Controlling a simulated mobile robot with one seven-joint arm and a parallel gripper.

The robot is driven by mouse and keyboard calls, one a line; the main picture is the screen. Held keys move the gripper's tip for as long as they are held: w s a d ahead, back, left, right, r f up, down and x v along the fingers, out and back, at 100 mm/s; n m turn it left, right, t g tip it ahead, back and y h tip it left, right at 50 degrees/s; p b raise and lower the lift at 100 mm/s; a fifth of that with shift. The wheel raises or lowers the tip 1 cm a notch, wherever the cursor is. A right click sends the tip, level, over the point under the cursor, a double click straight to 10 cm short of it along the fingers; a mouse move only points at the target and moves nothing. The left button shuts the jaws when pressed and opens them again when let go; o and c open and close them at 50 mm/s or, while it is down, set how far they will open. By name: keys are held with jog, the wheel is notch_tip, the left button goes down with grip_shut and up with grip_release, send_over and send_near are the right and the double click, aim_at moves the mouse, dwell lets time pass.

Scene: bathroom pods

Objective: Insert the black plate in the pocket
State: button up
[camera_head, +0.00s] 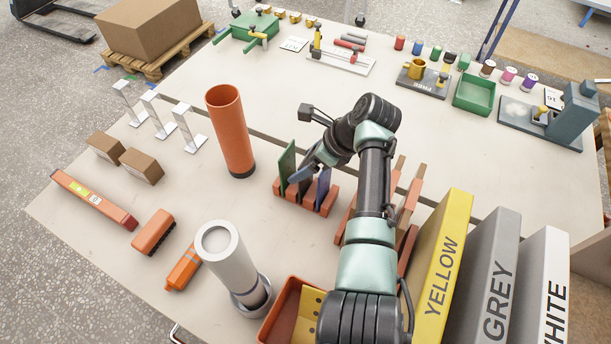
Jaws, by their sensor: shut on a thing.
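An orange-brown slotted rack (306,203) stands near the middle of the table. A green plate (287,163) stands upright in its left part, and a dark blue plate (323,186) stands upright toward its right. My gripper (302,176) is over the rack between these two plates. It is shut on a dark plate, the black plate (305,187), which is small in view and partly hidden by the fingers. The plate is at the rack's middle slots; I cannot tell how deep its lower edge sits.
A tall orange tube (231,131) stands left of the rack. A grey-white cylinder (232,262) and an orange bin (280,318) are in front. Slanted wooden racks and large yellow (442,259), grey and white boards stand to the right. Bare table lies behind the rack.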

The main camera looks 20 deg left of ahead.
jog(key=shift+r+p, duration=2.95)
jog(key=shift+r, duration=0.05)
